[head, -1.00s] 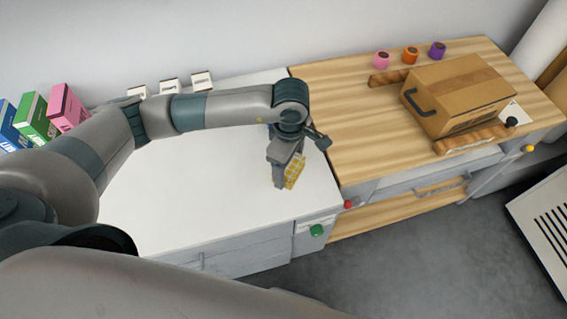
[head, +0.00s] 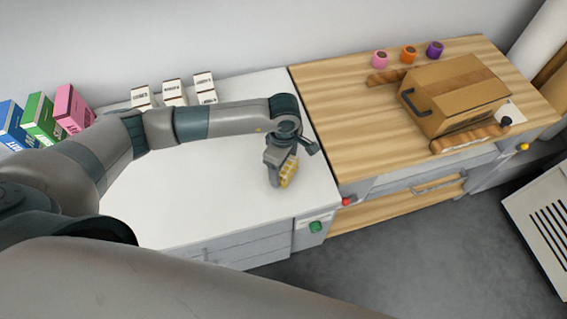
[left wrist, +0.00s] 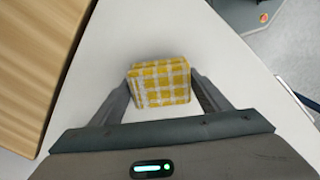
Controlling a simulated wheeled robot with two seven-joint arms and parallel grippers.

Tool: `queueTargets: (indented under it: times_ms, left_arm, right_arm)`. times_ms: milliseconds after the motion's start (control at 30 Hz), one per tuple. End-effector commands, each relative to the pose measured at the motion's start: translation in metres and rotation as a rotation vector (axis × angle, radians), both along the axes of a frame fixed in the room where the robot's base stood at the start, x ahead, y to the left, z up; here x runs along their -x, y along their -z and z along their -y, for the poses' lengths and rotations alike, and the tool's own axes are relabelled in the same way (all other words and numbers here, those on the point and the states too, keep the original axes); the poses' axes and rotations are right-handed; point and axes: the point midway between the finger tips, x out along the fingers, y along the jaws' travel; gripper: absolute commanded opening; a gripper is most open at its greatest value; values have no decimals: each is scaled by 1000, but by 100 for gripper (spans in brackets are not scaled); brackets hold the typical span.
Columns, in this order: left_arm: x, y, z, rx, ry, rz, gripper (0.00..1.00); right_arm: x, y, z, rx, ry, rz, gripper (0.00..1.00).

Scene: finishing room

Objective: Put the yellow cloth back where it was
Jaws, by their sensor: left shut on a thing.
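The yellow cloth (head: 289,172) is a folded, yellow-and-white checked block. My left gripper (head: 279,174) is shut on it over the right part of the white counter (head: 215,205), near the wooden top. In the left wrist view the cloth (left wrist: 160,82) sits between the two fingers (left wrist: 165,98), one at each side. White counter surface shows around it. I cannot tell whether the cloth touches the counter. My right gripper is not in view.
A wooden worktop (head: 345,125) adjoins on the right, with a cardboard box (head: 455,95) and several coloured small pots along its back. Blue, green and pink boxes (head: 72,108) and small white boxes (head: 174,92) stand at the counter's back. The counter's middle is clear.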

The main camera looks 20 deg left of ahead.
Motion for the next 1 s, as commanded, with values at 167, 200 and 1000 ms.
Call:
queueTargets:
  times_ms: [167, 200, 1000]
  left_arm:
    - [0, 4, 0, 0, 0, 2, 49]
    - [0, 4, 0, 0, 0, 2, 49]
    - [0, 3, 0, 0, -1, 1, 89]
  right_arm:
    - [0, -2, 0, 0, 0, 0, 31]
    - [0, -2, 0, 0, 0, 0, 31]
    - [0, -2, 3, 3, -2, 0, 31]
